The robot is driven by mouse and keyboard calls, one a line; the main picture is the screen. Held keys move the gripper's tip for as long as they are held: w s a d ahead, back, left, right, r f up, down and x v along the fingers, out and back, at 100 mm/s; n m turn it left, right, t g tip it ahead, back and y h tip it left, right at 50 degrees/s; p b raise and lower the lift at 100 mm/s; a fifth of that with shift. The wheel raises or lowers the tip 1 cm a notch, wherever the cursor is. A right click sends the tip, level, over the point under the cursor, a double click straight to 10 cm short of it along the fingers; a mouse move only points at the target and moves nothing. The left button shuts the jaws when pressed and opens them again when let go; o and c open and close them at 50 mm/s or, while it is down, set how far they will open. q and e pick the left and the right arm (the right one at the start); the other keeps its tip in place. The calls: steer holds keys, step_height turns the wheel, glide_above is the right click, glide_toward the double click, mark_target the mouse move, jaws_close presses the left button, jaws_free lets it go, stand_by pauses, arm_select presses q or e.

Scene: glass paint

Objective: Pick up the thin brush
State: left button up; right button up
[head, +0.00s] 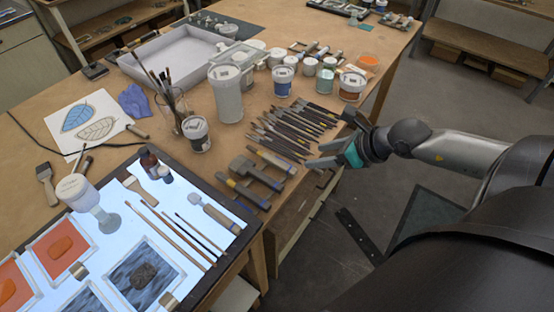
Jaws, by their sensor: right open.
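Several long thin brushes lie side by side on the lit panel at the lower left. The slimmest, a dark thin brush (200,234), is the rightmost of them, beside a pale wooden-handled tool (216,214). A longer tan brush (165,236) lies to its left. I cannot tell for certain which one is the thin brush. My right gripper (328,140) is open and empty at the right edge of the table, close to a row of dark tools (290,130) and well apart from the panel's brushes. My left gripper is not in view.
A jar of upright brushes (174,115) stands behind the lit panel (115,215). A tall white container (226,95) and several paint jars (351,86) stand farther back.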

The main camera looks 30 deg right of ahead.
steer(key=w+f, duration=0.1)
steer(key=b, duration=0.2)
glide_toward(276, 161)
steer(key=shift+w+d+f, duration=0.15)
steer(key=shift+w+f, duration=0.15)
steer(key=shift+f, duration=0.3)
steer(key=shift+w+d+f, duration=0.15)
steer(key=shift+w+f, duration=0.2)
steer(key=shift+f, duration=0.2)
steer(key=shift+w+a+f, duration=0.25)
steer(key=shift+w+f, duration=0.15)
steer(key=shift+f, duration=0.05)
steer(key=w+a+f, duration=0.2)
steer(key=w, duration=0.1)
steer(key=shift+w+a+f+b, duration=0.15)
steer(key=shift+w+f+b, duration=0.15)
steer(key=shift+w+f, duration=0.15)
steer(key=shift+s, duration=0.1)
jaws_close()
